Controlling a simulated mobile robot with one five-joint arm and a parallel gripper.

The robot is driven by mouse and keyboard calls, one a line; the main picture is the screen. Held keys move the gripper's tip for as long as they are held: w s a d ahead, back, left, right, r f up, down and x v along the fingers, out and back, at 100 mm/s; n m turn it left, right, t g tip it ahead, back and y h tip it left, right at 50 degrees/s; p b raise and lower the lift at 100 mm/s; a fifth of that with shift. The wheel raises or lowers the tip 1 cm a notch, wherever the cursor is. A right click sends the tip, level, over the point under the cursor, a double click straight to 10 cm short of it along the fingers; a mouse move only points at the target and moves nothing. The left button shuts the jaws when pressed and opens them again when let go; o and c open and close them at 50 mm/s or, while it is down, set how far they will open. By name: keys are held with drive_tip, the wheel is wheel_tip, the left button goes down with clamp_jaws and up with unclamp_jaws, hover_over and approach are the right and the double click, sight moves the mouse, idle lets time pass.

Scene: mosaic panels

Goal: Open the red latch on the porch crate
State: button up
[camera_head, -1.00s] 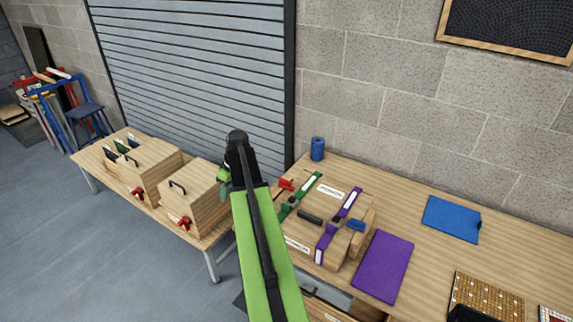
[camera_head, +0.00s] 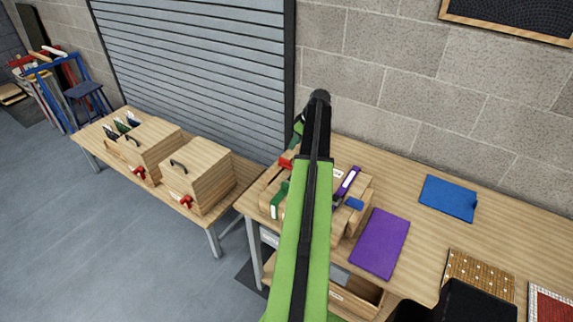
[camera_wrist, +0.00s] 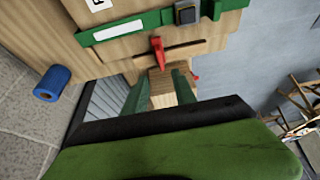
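A wooden crate with a green strap (camera_head: 279,200) stands on the right bench, partly hidden behind my arm. A red latch (camera_head: 286,163) shows at its left side. In the wrist view the green strap (camera_wrist: 125,30) runs across the top, and the red latch (camera_wrist: 158,52) sticks out just beyond my fingers. I cannot read which crate is the porch crate. My gripper (camera_wrist: 160,86) is open, its two green fingers apart with nothing held; the latch lies ahead of the gap, apparently untouched. In the head view my arm hides much of the crate.
Two crates with red latches, one near (camera_head: 203,170) and one farther (camera_head: 146,150), stand on the left bench. A purple strap (camera_head: 348,181), a purple mat (camera_head: 380,243) and a blue mat (camera_head: 448,197) are on the right bench. A blue roll (camera_wrist: 52,83) stands beside the crate.

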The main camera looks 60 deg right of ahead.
sight(286, 160)
drive_tip(key=b+x, duration=1)
drive_tip(key=x, duration=0.2)
drive_tip(key=shift+f, duration=0.3)
drive_tip(key=shift+r, duration=0.1)
